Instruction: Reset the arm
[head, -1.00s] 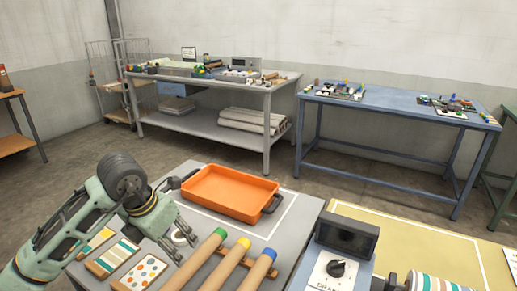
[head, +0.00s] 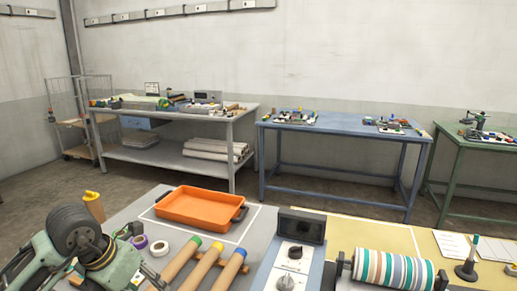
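My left arm comes in from the lower left, and its gripper (head: 146,276) is low in the head view, over the near left part of the grey table (head: 128,215). The fingers are small and partly cut off by the lower edge, so I cannot tell whether they are open or shut. My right arm and gripper are not in view. An orange tray (head: 193,211) with dark handles lies empty on the grey table, beyond the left gripper.
Three tan rolls with green, yellow and blue ends (head: 208,265) lie right of my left gripper. Purple (head: 140,242) and white (head: 160,248) tape rolls lie close by. A control box (head: 301,227) and striped roller (head: 393,268) are at right. Loaded benches stand behind.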

